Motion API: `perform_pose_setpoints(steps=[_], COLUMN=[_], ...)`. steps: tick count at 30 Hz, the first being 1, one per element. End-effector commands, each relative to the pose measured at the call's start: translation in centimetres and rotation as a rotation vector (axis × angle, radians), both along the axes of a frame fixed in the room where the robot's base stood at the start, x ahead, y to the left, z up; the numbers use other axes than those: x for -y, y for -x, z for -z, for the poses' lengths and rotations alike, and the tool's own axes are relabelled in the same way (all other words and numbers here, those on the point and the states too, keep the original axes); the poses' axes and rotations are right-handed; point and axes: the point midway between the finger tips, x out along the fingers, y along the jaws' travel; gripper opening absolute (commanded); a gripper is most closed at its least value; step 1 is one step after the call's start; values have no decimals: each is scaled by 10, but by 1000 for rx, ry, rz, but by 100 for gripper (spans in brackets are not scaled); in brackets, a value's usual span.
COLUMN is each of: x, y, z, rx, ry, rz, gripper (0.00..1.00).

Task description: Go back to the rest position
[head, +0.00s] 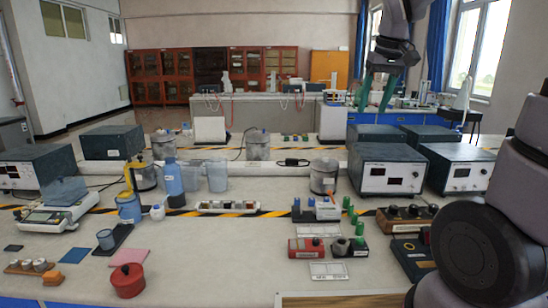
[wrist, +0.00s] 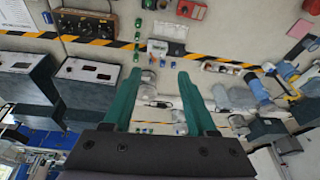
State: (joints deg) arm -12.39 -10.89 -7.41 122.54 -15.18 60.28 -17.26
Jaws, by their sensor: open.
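My gripper (head: 377,90) hangs high at the upper right of the head view, well above the bench, with its green fingers apart. In the wrist view its two green fingers (wrist: 158,98) are spread with nothing between them. The lab bench (head: 240,245) lies below. My dark arm links fill the right edge of the head view.
Power supply boxes (head: 388,171) stand at the right and left of the bench. A red pot (head: 127,280), a blue bottle (head: 172,178), beakers (head: 217,176) and a balance (head: 62,205) stand at left. The air around my gripper is clear.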

Motion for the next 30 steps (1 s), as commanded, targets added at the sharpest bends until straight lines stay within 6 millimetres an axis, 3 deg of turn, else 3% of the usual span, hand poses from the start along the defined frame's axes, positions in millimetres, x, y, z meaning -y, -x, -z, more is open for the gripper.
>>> perform_pose_setpoints(steps=[1, 6, 12, 18, 30], x=[3, 3, 0, -2, -2], y=[21, 80, 129, 146, 146], z=[-10, -26, -26, -23, -23], rx=[37, 141, 232, 266, 267], ry=[-40, -166, -271, -311, -312], rz=[49, 207, 347, 401, 403], gripper=[58, 58, 58, 58, 58])
